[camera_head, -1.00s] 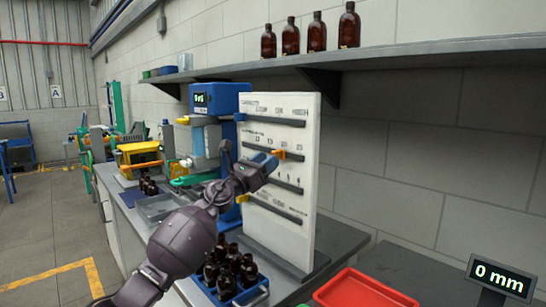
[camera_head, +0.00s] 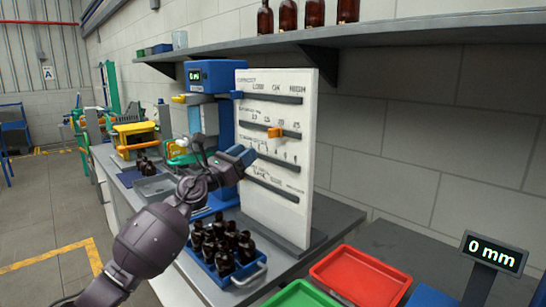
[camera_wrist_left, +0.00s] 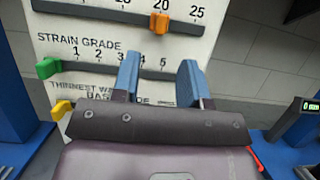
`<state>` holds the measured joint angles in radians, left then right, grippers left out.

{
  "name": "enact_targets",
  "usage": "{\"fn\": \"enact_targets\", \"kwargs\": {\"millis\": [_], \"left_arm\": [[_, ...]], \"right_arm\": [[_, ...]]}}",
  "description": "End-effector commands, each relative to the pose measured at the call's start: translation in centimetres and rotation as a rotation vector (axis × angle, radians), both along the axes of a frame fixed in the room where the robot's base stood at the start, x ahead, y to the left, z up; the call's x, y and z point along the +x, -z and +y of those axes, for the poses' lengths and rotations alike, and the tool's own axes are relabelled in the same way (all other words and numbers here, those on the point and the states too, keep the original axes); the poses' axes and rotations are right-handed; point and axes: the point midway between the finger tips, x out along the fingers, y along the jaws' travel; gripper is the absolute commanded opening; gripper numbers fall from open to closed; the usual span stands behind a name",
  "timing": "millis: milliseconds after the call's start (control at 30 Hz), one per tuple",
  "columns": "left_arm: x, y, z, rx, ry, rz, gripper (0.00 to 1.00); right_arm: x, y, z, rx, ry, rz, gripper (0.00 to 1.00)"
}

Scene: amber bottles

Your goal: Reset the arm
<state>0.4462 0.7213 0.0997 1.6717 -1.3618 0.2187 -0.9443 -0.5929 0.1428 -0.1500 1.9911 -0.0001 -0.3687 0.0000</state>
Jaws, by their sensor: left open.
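My left gripper (camera_head: 242,157) is in front of the white slider panel (camera_head: 305,165), its blue fingers pointing at the panel. In the left wrist view the two fingers (camera_wrist_left: 158,82) stand apart with nothing between them. The orange slider knob (camera_head: 275,132) sits on the second slot, beyond and above the fingertips; it also shows in the wrist view (camera_wrist_left: 160,22) near 20. A green knob (camera_wrist_left: 47,68) and a yellow knob (camera_wrist_left: 61,109) sit at the left ends of lower slots. A blue knob (camera_head: 237,95) is at the top slot's left end. My right gripper is out of view.
A blue crate of amber bottles (camera_head: 250,277) stands on the bench below my left arm. A red tray (camera_head: 360,278), a green tray (camera_head: 300,295) and a display reading 0 mm (camera_head: 495,252) are at the lower right. Several bottles stand on the shelf (camera_head: 400,47).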

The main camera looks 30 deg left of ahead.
Motion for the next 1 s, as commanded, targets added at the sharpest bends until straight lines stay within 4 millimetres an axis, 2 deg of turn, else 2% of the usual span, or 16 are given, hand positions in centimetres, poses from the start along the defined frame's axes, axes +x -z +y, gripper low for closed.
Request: {"fn": "enact_targets", "kwargs": {"millis": [200, 267, 367, 467, 667, 833, 1000], "left_arm": [[-0.1, 0.3, -0.1, -0.017, 0.001, 0.003, 0.4], [-0.5, 1.0, -0.2, -0.061, 0.005, 0.008, 0.4], [-1.7, 3.0, -0.6, -0.223, 0.011, 0.025, 0.4], [-3.9, 6.4, -0.7, -0.485, 0.007, 0.059, 0.4], [-9.6, 14.4, -0.2, -1.092, -0.073, 0.153, 0.4], [-15.7, 22.1, -0.4, -1.594, -0.226, 0.238, 0.4], [-23.0, 29.2, -2.1, -2.048, -0.456, 0.314, 0.4]], "right_arm": [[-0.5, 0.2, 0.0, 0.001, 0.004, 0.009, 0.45], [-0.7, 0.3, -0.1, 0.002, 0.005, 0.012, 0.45], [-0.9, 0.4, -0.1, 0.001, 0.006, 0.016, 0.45], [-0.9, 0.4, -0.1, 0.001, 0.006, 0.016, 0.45], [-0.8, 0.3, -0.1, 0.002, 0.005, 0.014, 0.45], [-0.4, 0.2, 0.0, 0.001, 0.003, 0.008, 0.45], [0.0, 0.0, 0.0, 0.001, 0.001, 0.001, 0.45]]}}
